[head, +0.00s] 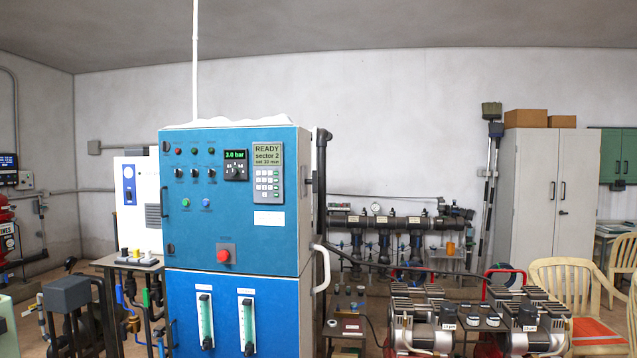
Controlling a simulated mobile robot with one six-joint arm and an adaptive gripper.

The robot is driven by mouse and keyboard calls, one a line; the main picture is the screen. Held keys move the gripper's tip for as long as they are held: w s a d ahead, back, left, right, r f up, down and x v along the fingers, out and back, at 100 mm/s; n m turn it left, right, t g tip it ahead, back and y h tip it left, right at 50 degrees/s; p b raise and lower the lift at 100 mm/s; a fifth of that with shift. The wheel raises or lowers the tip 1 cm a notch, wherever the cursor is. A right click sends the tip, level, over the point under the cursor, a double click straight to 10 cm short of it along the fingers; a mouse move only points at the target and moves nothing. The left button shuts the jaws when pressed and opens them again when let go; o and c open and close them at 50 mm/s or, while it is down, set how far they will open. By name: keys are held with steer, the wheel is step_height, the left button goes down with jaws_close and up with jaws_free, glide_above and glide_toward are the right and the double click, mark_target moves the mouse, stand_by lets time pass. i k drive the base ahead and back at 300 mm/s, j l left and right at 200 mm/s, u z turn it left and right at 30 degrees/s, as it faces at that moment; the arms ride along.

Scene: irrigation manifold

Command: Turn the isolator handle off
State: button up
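A blue control cabinet (235,200) stands left of centre. Its front has a round red knob on a grey plate (223,256); I cannot tell whether this is the isolator handle or a stop button. A small dark fitting (309,179) sticks out at the cabinet's right side, too small to identify. No part is clearly readable as the isolator handle, and its position cannot be told. The cabinet's display (267,155) reads READY, sector 2, and a smaller readout (235,155) shows 3.0 bar. My gripper is not in view.
Compressors (475,320) stand at the lower right, near cream chairs (565,280). A pipe manifold (395,225) runs along the back wall. A side table (130,262) and coloured valve pipes crowd the cabinet's left. A pale locker (545,200) stands at the back right.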

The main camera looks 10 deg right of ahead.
mark_target(313, 181)
steer(key=i+l, duration=0.15)
steer(key=i, duration=0.45)
steer(key=i+l+z, duration=0.15)
steer(key=i, duration=0.45)
steer(key=i+l, duration=0.15)
steer(key=i, duration=0.4)
steer(key=z, duration=0.05)
